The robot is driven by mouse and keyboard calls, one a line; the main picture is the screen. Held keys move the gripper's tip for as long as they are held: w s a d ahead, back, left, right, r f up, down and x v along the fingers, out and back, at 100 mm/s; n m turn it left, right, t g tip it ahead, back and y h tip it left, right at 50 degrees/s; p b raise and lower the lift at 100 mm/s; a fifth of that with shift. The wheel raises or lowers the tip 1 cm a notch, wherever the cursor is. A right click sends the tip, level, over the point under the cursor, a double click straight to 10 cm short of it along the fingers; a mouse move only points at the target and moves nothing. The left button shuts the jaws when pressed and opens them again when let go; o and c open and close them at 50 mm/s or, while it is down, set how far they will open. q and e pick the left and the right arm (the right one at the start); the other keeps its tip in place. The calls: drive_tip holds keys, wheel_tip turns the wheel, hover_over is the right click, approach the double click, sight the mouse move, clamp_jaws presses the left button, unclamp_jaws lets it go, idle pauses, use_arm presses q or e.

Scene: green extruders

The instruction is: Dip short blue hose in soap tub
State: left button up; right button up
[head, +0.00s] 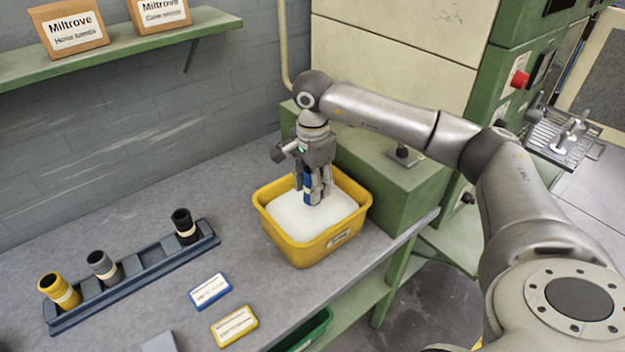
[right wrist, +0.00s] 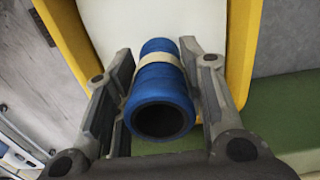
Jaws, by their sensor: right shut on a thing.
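The soap tub (head: 290,245) is a yellow bin filled with white soap, standing on the grey bench. My right gripper (head: 314,192) points down over the tub and is shut on the short blue hose (head: 307,188). The hose is upright, and its lower end is at the white soap; I cannot tell how deep it goes. In the right wrist view the blue hose (right wrist: 160,95), with a cream band, sits between the fingers (right wrist: 160,90), its open end toward the camera. The tub's yellow wall (right wrist: 240,55) shows there too. My left gripper is not in view.
A dark rack (head: 135,272) at the left holds a yellow hose (head: 58,291), a grey hose (head: 103,267) and a black hose (head: 185,225). Blue (head: 210,291) and yellow (head: 234,326) label cards lie in front. A green machine (head: 385,185) stands right of the tub.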

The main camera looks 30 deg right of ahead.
wheel_tip(320, 180, down, 7)
drive_tip(key=b, duration=0.4)
drive_tip(key=shift+r, duration=0.15)
idle(1.0)
wheel_tip(320, 180, up, 12)
drive_tip(key=p, duration=0.7)
drive_tip(key=shift+r, duration=0.15)
drive_tip(key=shift+a, duration=0.1)
idle(0.9)
